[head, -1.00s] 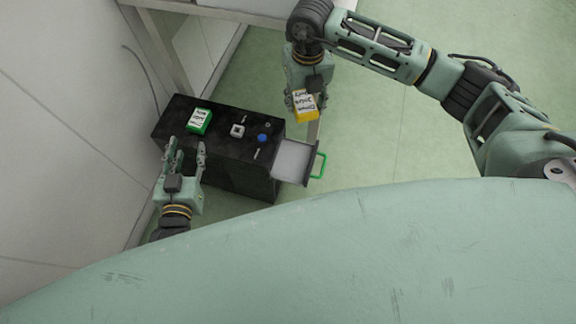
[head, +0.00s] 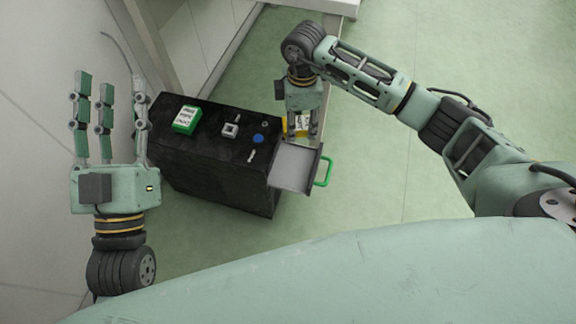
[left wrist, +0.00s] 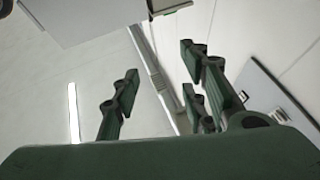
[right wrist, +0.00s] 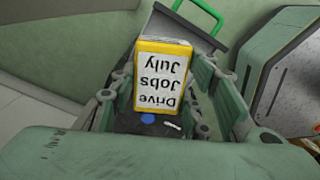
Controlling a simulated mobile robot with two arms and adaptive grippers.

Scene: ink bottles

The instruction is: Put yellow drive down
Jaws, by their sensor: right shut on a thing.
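The yellow drive (right wrist: 162,78), with a white label reading "Drive Jobs July", is held between the fingers of my right gripper (right wrist: 165,95). In the head view the yellow drive (head: 300,124) is partly hidden behind my right gripper (head: 302,125), which points down just beyond the open drawer at the black cabinet's right end. I cannot tell whether the drive touches anything below. My left gripper (head: 108,118) is open and empty, with its fingers spread, left of the cabinet. Its fingers also show spread in the left wrist view (left wrist: 165,95).
The black cabinet (head: 205,165) carries a green drive (head: 186,119), a grey square part (head: 230,130), a blue knob (head: 258,138) and small parts. Its grey drawer (head: 292,168) with green handle (head: 325,171) is open and looks empty. A white table (head: 300,8) stands behind.

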